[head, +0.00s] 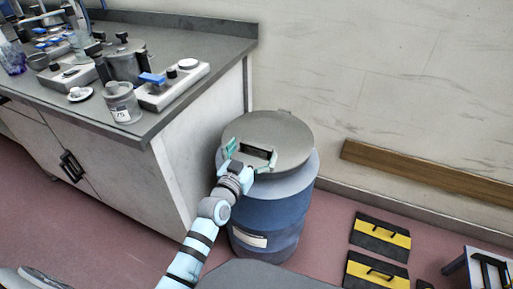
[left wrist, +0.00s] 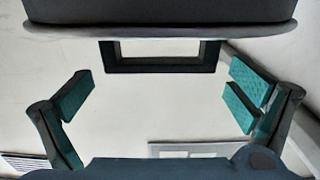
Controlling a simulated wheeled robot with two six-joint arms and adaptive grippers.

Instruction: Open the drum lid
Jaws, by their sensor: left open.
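The blue drum (head: 268,215) stands on the floor beside the lab bench, with a pale label on its front. Its round grey lid (head: 285,130) is on top; I cannot tell whether it is slightly raised. A dark handle (head: 258,152) is at the lid's near side. My left gripper (head: 246,158) is open at the handle, one finger on each side of it. In the left wrist view the black loop handle (left wrist: 160,67) shows between the spread green-padded fingers (left wrist: 160,98), with clear gaps on both sides. My right gripper is not in view.
The bench (head: 205,75) with jars and instruments stands close to the drum's left. A wooden rail (head: 425,170) runs along the wall behind. Black and yellow cases (head: 381,237) lie on the floor at right, near a small table (head: 480,262).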

